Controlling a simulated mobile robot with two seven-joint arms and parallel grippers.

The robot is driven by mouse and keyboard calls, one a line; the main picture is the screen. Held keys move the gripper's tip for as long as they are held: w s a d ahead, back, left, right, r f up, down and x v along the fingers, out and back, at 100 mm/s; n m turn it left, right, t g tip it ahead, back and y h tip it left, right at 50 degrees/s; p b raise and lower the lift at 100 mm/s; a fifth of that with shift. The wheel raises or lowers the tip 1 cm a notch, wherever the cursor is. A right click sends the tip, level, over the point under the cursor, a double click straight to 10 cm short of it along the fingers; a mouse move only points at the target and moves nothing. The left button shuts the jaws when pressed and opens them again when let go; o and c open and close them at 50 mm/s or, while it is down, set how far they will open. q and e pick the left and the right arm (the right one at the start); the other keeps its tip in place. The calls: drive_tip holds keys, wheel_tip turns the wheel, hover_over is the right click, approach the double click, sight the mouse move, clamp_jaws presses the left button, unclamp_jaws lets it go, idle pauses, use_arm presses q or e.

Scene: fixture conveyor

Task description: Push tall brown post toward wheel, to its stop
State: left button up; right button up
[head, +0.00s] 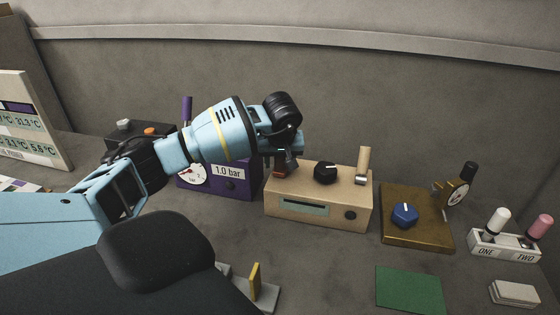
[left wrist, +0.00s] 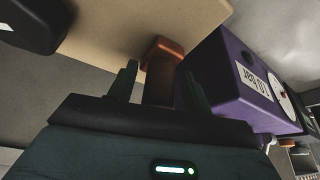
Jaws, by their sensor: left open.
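My left gripper (left wrist: 158,84) is open, with one finger on each side of the post. I cannot tell whether either finger touches it. My right gripper is not in view.
The beige box carries a black knob (head: 325,173) and a pale tan post (head: 364,163). A purple gauge box (head: 232,184) stands close on the left. The brass-brown box (head: 418,232) has a blue knob (head: 404,214). A green mat (head: 409,289) lies in front.

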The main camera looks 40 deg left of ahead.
use_arm(q)
drive_tip(key=shift+f, duration=0.15)
drive_tip(key=shift+c, duration=0.2)
clamp_jaws()
drive_tip(key=shift+w, duration=0.15)
drive_tip(key=d, duration=0.1)
drive_tip(key=w+d, duration=0.2)
drive_tip(key=d, duration=0.1)
drive_tip(key=shift+c, duration=2)
unclamp_jaws()
drive_tip(key=shift+a, duration=0.1)
drive_tip(key=o, duration=0.4)
drive_tip(key=shift+o, duration=0.2)
